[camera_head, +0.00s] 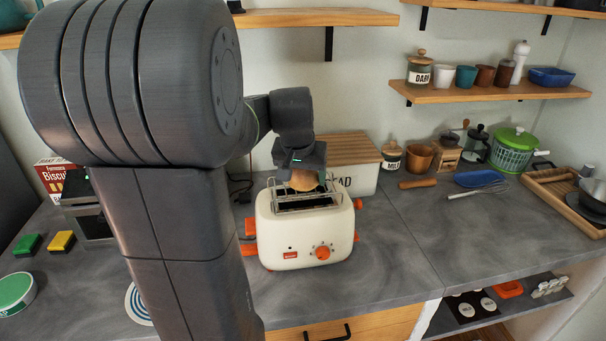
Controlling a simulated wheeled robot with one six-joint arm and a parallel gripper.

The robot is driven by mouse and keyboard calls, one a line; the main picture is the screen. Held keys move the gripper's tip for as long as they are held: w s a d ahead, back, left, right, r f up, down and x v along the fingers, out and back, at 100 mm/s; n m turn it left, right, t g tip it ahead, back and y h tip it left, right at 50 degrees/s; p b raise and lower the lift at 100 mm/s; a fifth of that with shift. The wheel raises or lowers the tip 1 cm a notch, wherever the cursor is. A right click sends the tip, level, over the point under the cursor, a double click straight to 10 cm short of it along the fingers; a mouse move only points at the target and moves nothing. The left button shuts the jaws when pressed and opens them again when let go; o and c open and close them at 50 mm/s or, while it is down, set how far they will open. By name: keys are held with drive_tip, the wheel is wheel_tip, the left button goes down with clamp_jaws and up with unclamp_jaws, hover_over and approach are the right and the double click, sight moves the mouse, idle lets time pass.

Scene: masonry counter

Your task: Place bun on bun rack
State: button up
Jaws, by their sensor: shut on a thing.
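A brown bun (303,180) is held in my gripper (304,178), just above the toaster's top. The gripper is shut on the bun, and the wrist hides the bun's upper part. The bun rack (330,199) is a metal wire frame on top of the cream toaster (300,238), which has orange knobs. The bun is over the rack's back-left part. I cannot tell whether it touches the wires.
A bread box (352,181) with a wooden lid stands right behind the toaster. My arm hides much of the left. The counter (400,250) right of the toaster is clear.

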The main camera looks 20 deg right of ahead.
drive_tip(key=o, duration=1)
drive_tip(key=shift+f, duration=0.15)
drive_tip(key=shift+c, duration=0.2)
drive_tip(key=shift+r, duration=0.4)
drive_tip(key=v, duration=1.1)
drive_tip(key=shift+s+a+r+b, duration=0.15)
drive_tip(key=shift+a+r+b, duration=0.05)
drive_tip(key=shift+r+b, duration=0.1)
